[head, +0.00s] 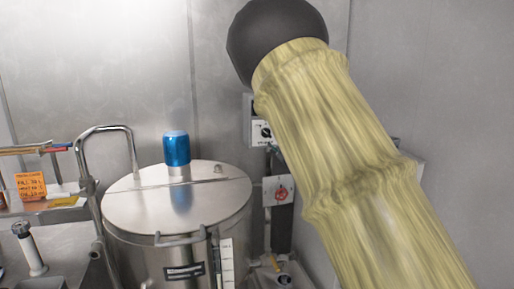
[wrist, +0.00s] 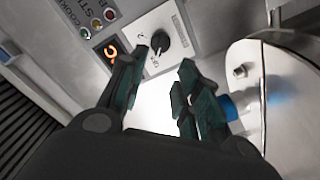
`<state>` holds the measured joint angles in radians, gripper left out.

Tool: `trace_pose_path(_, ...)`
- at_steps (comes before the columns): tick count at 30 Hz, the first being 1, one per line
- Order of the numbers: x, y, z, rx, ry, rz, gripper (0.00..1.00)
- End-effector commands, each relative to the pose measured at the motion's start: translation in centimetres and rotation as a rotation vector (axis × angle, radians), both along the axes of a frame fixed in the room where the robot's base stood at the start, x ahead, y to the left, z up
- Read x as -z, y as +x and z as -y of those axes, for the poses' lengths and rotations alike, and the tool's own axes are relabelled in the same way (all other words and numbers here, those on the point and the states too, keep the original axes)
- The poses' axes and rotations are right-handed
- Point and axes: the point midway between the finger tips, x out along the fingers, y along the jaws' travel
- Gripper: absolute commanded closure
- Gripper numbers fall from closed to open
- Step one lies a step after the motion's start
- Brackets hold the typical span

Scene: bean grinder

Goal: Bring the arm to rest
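My gripper (wrist: 162,78) shows in the wrist view with its two dark fingers and green pads spread apart. Nothing is between them. Past the fingertips is a control panel (wrist: 175,20) with a black knob (wrist: 159,41); the knob appears just beyond and between the tips, and I cannot tell whether they touch it. In the head view my yellowish sleeved arm (head: 335,150) reaches up across the right half, and my gripper is hidden there. Part of the panel shows beside the arm with the knob (head: 265,132).
A lidded steel tank (head: 215,215) with a blue cylinder (head: 176,149) on top stands left of my arm. A bent metal pipe (head: 85,165) rises beside it. A shelf with an orange label (head: 31,186) is at far left. Steel walls enclose the back and right.

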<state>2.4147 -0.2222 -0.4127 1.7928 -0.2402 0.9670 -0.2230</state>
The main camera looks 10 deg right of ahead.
Motion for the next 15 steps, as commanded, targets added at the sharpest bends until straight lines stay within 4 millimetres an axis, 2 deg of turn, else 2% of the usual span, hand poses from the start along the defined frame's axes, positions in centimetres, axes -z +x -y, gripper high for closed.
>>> trace_pose_path(2,0.3,0.0,0.0,0.001,0.002,-0.004,0.67)
trace_pose_path(4,1.4,-0.2,0.1,0.005,0.011,-0.019,0.67)
trace_pose_path(7,4.8,-1.0,0.4,0.021,0.039,-0.065,0.67)
trace_pose_path(11,11.6,-2.8,0.7,0.051,0.095,-0.162,0.67)
trace_pose_path(15,19.1,-5.7,0.9,0.093,0.161,-0.274,0.67)
